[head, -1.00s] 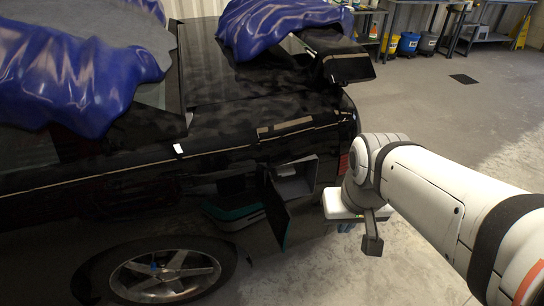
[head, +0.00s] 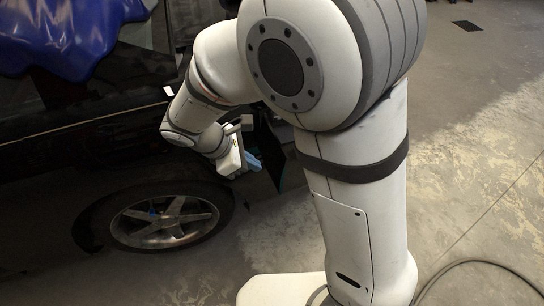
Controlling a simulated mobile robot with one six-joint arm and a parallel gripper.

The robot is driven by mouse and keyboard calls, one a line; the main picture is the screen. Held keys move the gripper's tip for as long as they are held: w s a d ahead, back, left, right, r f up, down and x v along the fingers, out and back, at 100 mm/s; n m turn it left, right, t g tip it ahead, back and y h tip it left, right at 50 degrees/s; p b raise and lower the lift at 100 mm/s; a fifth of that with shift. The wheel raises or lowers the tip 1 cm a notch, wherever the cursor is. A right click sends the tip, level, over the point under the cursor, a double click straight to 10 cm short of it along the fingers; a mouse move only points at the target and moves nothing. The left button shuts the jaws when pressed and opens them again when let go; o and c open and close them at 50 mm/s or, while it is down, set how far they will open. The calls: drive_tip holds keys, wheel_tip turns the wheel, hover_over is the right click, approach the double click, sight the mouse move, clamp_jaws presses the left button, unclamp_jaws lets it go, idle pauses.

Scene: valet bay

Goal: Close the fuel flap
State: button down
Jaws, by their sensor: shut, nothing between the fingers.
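The fuel flap (head: 267,142) is a dark panel standing out from the side of the black car (head: 110,150), swung open, with a teal strip along its edge. My gripper (head: 254,163), with blue fingertips, is on the left side of the flap, close to its face. Its fingers look shut with nothing between them. I cannot tell whether the fingertips touch the flap. The fuel recess behind the flap is mostly hidden by my arm.
The rear wheel (head: 164,221) is below and left of my gripper. A blue cover (head: 65,35) lies over the car at upper left. A hose or cable (head: 480,264) lies on the floor at lower right. The floor at right is open.

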drive_tip(key=a+f+n+t, duration=0.1)
drive_tip(key=a+f+n, duration=0.1)
drive_tip(key=a+n, duration=0.15)
drive_tip(key=b, duration=0.1)
approach(279, 175)
drive_tip(key=shift+m+h, duration=0.25)
drive_tip(key=shift+h, duration=0.15)
drive_tip(key=x, duration=0.6)
drive_tip(key=shift+s+a+f, duration=0.2)
drive_tip(key=shift+s+f, duration=0.05)
drive_tip(key=shift+f, duration=0.2)
drive_tip(key=shift+w+d, duration=0.25)
drive_tip(key=shift+d, duration=0.2)
drive_tip(key=shift+w+f+t, duration=0.1)
drive_tip(key=shift+t, duration=0.2)
